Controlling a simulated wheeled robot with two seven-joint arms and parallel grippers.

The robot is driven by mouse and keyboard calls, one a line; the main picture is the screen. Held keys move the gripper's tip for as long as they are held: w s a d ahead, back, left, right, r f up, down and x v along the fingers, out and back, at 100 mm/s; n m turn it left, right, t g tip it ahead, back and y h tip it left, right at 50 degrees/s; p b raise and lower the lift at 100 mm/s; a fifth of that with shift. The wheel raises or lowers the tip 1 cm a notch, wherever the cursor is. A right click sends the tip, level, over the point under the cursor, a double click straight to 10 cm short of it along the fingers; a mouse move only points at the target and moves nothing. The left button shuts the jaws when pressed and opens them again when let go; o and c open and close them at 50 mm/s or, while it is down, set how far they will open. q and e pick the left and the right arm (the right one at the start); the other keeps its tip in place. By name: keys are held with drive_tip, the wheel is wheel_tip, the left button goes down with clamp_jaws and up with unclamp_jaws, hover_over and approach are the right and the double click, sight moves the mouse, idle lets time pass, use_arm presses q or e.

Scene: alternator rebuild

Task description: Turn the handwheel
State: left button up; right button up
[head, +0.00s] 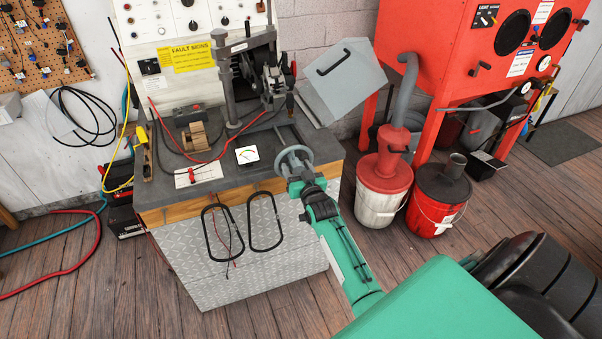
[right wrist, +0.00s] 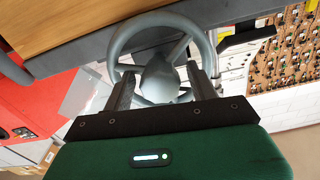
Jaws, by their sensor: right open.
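The grey handwheel (head: 295,159) sits at the right front corner of the test bench. It also shows close up in the right wrist view (right wrist: 122,43), with its rim, spokes and rounded hub. My right gripper (head: 299,180) is at the near side of the handwheel. In the right wrist view my right gripper (right wrist: 162,85) is open, with its two fingers apart on either side of the hub, overlapping the rim's lower part. I cannot tell whether the fingers touch the wheel. My left gripper is not in view.
Two black loops (head: 265,221) hang on the bench front. A red-lidded bucket (head: 381,190) and a red bucket (head: 437,198) stand right. Wooden floor in front is clear.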

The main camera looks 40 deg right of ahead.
drive_tip(key=b+v, duration=0.2)
drive_tip(key=v, duration=1.1)
drive_tip(key=shift+s+a, duration=0.15)
drive_tip(key=shift+s, duration=0.2)
